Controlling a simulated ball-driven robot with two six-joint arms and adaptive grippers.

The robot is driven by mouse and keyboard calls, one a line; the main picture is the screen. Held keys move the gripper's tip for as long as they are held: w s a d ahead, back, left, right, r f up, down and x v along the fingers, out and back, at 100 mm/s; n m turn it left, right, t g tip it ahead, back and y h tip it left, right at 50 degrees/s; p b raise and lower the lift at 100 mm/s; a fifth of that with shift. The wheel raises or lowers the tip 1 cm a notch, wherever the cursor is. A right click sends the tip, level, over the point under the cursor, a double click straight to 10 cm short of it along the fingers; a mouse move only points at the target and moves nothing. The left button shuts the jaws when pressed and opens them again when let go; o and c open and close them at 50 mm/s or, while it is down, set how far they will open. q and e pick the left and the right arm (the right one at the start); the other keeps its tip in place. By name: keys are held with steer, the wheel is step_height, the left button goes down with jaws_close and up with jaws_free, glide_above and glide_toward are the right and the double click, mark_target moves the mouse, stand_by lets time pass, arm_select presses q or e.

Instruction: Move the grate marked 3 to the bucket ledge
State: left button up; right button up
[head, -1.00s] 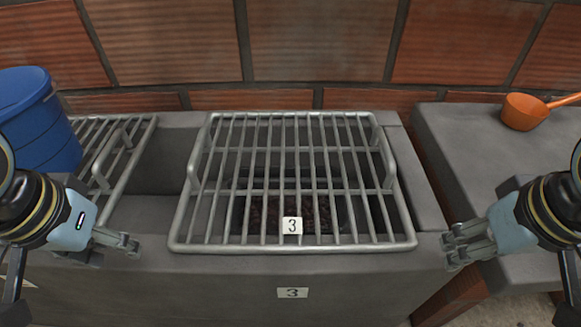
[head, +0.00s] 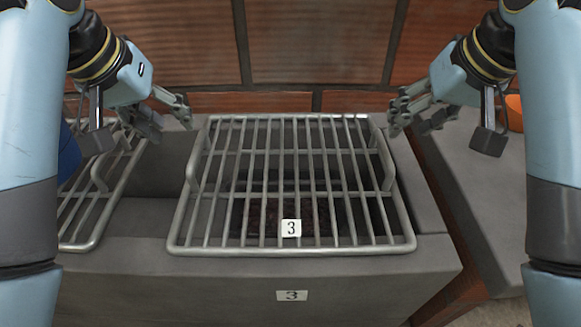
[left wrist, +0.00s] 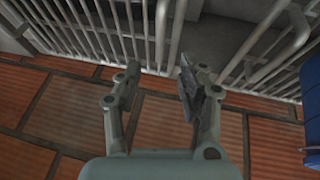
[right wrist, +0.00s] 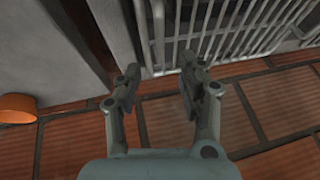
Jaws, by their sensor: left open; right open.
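The grate marked 3 (head: 291,190) lies flat over an opening in the grey concrete block, with a raised side handle at its left and right. Its number tag (head: 291,228) is at the front edge. My left gripper (head: 172,116) is open and empty, above and beyond the grate's back left corner. My right gripper (head: 406,118) is open and empty near its back right corner. Neither touches the grate. The grate's bars also show in the left wrist view (left wrist: 140,35) and in the right wrist view (right wrist: 215,30).
A second grate (head: 85,222) lies on the left, partly behind my left arm. The blue bucket (head: 68,155) is mostly hidden by that arm. A grey slab (head: 470,185) stands at right, with the orange scoop (head: 514,112) partly hidden. A brick wall (head: 310,45) closes the back.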

mark_target(195, 146)
arm_select(q)
steer(key=x, duration=0.9)
steer(key=shift+w+f, duration=0.15)
steer(key=shift+f, duration=0.25)
arm_select(e)
steer(key=x, duration=0.9)
steer(key=shift+w+f, duration=0.15)
steer(key=shift+f, duration=0.2)
arm_select(q)
jaws_close()
arm_select(e)
jaws_close()
